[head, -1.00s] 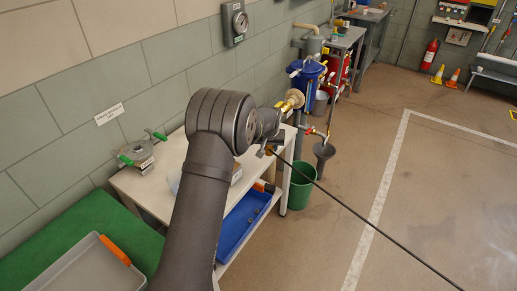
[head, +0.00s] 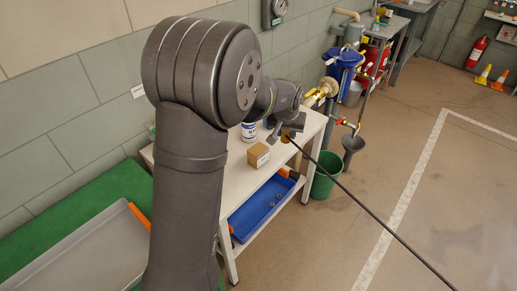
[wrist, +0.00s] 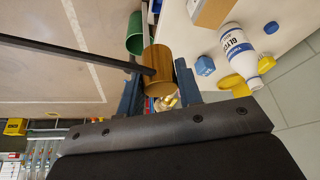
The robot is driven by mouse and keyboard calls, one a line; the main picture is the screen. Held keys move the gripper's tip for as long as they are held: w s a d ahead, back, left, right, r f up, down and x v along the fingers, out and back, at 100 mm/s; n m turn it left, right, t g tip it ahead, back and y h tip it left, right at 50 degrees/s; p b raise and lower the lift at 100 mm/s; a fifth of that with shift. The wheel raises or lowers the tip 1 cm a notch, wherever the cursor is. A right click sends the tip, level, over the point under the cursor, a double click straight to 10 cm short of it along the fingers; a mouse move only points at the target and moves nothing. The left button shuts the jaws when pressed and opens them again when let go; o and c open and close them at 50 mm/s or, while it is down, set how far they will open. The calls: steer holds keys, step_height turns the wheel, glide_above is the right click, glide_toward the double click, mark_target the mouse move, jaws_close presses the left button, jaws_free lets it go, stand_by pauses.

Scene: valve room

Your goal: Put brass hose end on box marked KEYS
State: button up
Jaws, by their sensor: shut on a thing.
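My gripper (wrist: 158,84) is shut on the brass hose end (wrist: 158,66), a hollow cylinder held between two dark fingers. A black hose runs from it to the left in the wrist view. In the head view the brass hose end (head: 288,137) shows small beside my gripper (head: 284,131), near the far end of the pale bench (head: 232,180). A cardboard box (head: 258,154) stands on the bench, nearer than my gripper and apart from it. A box edge (wrist: 212,12) shows at the top of the wrist view. I cannot read a KEYS mark on either.
A white bottle (wrist: 240,42) with a blue label, a blue piece (wrist: 205,65) and yellow items are beside the gripper. A blue tray (head: 262,207) is on the lower shelf. A green bucket (head: 324,176) stands past the bench end.

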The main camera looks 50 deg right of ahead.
steer(key=shift+w+a, duration=0.2)
steer(key=shift+a, duration=0.05)
steer(key=w+f, duration=0.2)
steer(key=w, duration=0.1)
steer(key=w+f, duration=0.2)
steer(key=w, duration=0.2)
steer(key=w+f, duration=0.2)
steer(key=w, duration=0.2)
steer(key=shift+w+f, duration=0.1)
steer(key=shift+f, duration=2.3)
steer(key=o, duration=1)
steer(key=shift+f, duration=0.15)
steer(key=shift+d, duration=0.1)
steer(key=v, duration=1.2)
steer(key=shift+r, duration=0.25)
